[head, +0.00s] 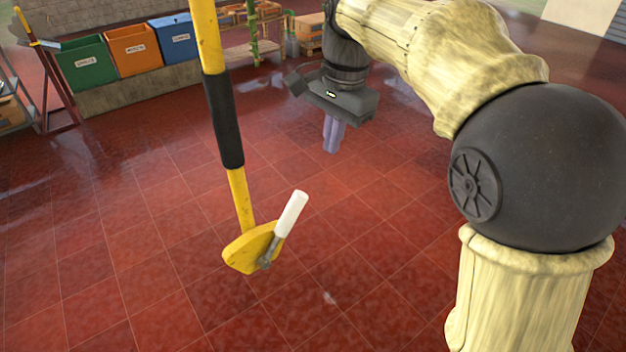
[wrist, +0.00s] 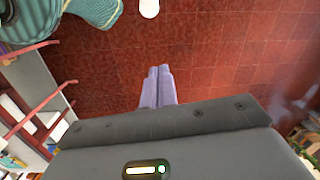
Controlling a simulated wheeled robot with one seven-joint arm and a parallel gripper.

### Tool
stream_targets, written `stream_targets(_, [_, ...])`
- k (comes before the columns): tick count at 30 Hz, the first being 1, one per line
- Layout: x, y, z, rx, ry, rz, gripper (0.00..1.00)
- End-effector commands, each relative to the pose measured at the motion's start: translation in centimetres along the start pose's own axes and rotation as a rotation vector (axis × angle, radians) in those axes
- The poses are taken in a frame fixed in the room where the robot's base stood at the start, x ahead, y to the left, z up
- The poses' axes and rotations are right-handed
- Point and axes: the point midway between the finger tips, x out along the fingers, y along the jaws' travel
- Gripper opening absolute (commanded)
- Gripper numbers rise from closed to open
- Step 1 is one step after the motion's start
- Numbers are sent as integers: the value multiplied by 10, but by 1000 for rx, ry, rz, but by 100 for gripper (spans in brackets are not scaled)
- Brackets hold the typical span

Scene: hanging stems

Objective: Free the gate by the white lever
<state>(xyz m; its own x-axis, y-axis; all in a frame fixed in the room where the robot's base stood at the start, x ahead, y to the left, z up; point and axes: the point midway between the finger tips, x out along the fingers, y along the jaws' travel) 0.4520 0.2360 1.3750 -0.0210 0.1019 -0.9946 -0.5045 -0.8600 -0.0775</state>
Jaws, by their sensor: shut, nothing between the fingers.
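A yellow stem (head: 211,45) with a black sleeve (head: 226,120) hangs down in the middle of the head view. At its lower end is a yellow block (head: 245,250). The white lever (head: 291,213) sits on this block by a small grey metal joint and points up and to the right. I cannot tell which part is the gate. My gripper (head: 331,150) is shut and empty, up and to the right of the lever and apart from it. In the wrist view my gripper (wrist: 159,70) shows its two pale purple fingers together. A white rounded shape (wrist: 149,8) at the top edge there may be the lever.
Green (head: 88,62), orange (head: 134,47) and blue (head: 176,38) bins stand on a low wall at the back left. A dark red stand (head: 50,80) is at the left edge. The red tiled floor (head: 110,240) around the stem is clear.

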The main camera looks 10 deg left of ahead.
Motion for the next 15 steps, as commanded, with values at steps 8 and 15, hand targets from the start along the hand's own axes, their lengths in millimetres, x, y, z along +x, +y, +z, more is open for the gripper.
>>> stream_targets(8, [40, 1, 1, 0, -3, 5, 0])
stream_targets(15, [82, 1, 1, -1, -3, 6, 0])
